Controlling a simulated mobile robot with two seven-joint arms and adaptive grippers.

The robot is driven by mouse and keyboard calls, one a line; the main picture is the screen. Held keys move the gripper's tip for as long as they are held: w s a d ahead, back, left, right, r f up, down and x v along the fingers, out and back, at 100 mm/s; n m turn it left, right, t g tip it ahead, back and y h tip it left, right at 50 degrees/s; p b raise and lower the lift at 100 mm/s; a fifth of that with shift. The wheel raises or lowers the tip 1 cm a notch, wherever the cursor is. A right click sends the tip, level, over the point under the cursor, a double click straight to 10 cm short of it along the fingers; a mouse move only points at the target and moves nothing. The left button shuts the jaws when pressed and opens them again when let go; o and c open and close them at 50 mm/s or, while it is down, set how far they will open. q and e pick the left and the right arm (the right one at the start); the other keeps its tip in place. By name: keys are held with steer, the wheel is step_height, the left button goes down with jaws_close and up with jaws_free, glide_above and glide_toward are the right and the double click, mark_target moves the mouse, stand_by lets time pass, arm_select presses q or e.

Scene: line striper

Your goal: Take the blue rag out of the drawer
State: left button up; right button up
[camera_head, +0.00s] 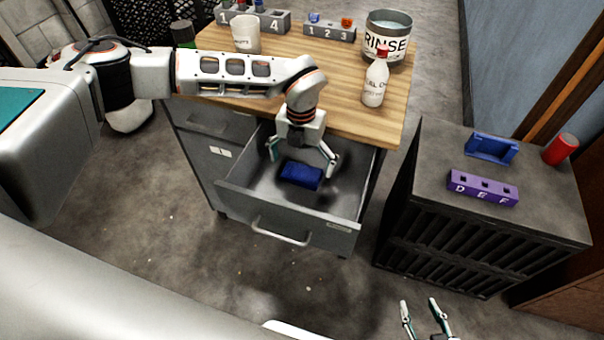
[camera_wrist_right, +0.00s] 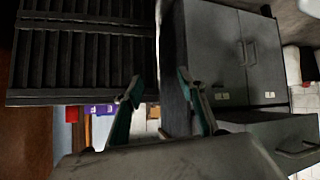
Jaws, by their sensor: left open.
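The blue rag (camera_head: 301,175) lies as a small folded block on the floor of the open grey drawer (camera_head: 232,192). My left gripper (camera_head: 302,165) reaches down into the drawer from above. Its fingers are spread to either side of the rag, and I cannot tell whether they touch it. My right gripper (camera_head: 424,308) is low at the bottom of the head view, well away from the drawer. Its fingers are apart and empty, and they also show in the right wrist view (camera_wrist_right: 165,95).
The wood-topped cabinet (camera_head: 215,80) carries a RINSE bucket (camera_head: 386,40), a white bottle (camera_head: 375,82), a white cup (camera_head: 245,34) and numbered racks. A dark cabinet (camera_head: 430,150) at right holds a purple D-E-F rack (camera_head: 482,188), a blue holder (camera_head: 491,148) and a red cylinder (camera_head: 561,149).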

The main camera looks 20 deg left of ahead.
mark_target(302, 174)
arm_select(q)
step_height(302, 174, down, 2)
steer(key=shift+f, duration=0.3)
steer(key=c, duration=1.1)
arm_select(e)
steer(key=shift+w+d+f, duration=0.15)
steer(key=shift+d, duration=0.05)
